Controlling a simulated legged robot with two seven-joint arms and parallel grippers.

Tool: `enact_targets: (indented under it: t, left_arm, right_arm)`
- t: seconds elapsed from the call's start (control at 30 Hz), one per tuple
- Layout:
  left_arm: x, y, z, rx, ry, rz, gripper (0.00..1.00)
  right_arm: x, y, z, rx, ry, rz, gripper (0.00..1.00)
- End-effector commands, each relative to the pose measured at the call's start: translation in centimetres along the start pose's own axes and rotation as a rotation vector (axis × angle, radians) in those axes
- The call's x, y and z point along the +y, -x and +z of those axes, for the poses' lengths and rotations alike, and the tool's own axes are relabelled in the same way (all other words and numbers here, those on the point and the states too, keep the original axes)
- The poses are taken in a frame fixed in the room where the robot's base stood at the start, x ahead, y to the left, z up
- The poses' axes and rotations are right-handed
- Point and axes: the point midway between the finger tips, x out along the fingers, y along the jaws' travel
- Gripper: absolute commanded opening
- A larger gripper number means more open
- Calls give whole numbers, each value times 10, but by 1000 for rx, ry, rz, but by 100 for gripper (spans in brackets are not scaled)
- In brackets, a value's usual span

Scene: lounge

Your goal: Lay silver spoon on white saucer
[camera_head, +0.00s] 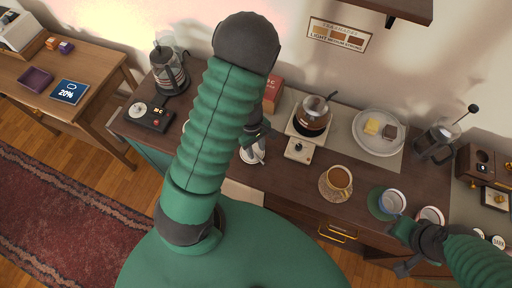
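A small white round dish (252,154), which looks like the white saucer, shows on the wooden counter just below my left gripper (257,137). A thin silvery piece lies over or on it and may be the silver spoon; I cannot tell whether the gripper holds it. My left arm hides much of the area around the dish. The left fingers are too small and dark to read. My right gripper (403,247) is at the counter's front right, its fingers apart, near a white-blue cup (392,201) on a green coaster.
A coffee cup (340,178) on a brownish saucer stands mid-counter. A French press (435,143) stands right. A black device (150,118) and glass press (168,76) stand left.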

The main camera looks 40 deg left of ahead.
Motion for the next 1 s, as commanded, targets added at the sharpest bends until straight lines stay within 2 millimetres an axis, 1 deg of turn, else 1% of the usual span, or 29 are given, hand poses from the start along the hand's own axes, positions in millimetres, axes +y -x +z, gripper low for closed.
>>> enact_targets:
  t: [0.17, 0.27, 0.37, 0.6, 0.7, 0.83, 0.9, 1.0]
  left_arm:
    - [0, 2, 0, 1, -1, 1, 34]
    - [1, 14, 0, 1, -2, 3, 34]
    - [2, 38, 0, 3, -4, 5, 34]
    - [2, 109, 0, 2, -2, 6, 34]
    - [2, 135, 0, 2, -2, 5, 34]
    - [2, 157, -1, 0, -2, 2, 34]
    - [2, 164, -1, 0, 0, 0, 34]
    - [2, 168, -1, 0, -1, -2, 34]
  right_arm:
    - [0, 1, 0, 0, 0, 0, 38]
    - [0, 3, -1, 0, 0, 0, 38]
    - [0, 8, -2, 0, 0, 0, 38]
    - [0, 18, -4, 0, 0, 0, 38]
    - [0, 20, -5, 0, 0, 0, 38]
    - [0, 22, -5, 0, 0, 0, 38]
    - [0, 22, -5, 0, 0, 0, 38]
    - [0, 22, -5, 0, 0, 0, 38]
